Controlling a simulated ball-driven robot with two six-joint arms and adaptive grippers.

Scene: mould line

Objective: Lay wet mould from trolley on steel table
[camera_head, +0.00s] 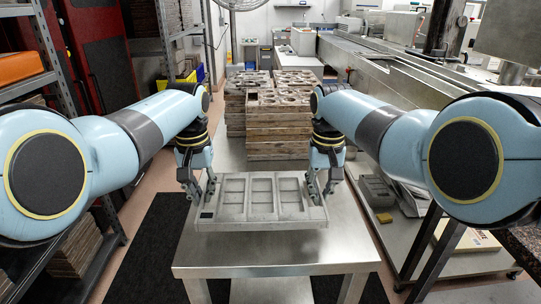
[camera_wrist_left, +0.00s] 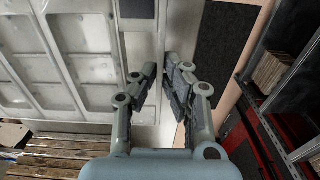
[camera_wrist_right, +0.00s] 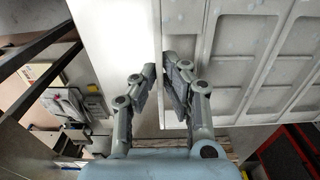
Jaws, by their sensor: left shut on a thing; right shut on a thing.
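The mould (camera_head: 262,205) is a grey-white tray with several shallow rectangular compartments, lying about level over the steel table (camera_head: 275,255). It also shows in the left wrist view (camera_wrist_left: 80,62) and the right wrist view (camera_wrist_right: 255,60). My left gripper (camera_head: 204,192) is shut on its left end wall, and my right gripper (camera_head: 319,190) is shut on its right end wall. A soft shadow lies on the table beside the mould's front edge. Whether its underside touches the table is hidden. I cannot make out a trolley for certain.
Stacks of brown wooden boards (camera_head: 290,125) stand behind the table. A metal shelf rack (camera_head: 45,75) is on the left. A steel conveyor machine (camera_head: 400,80) runs along the right. A dark mat (camera_head: 150,255) lies on the floor. The table's front strip is bare.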

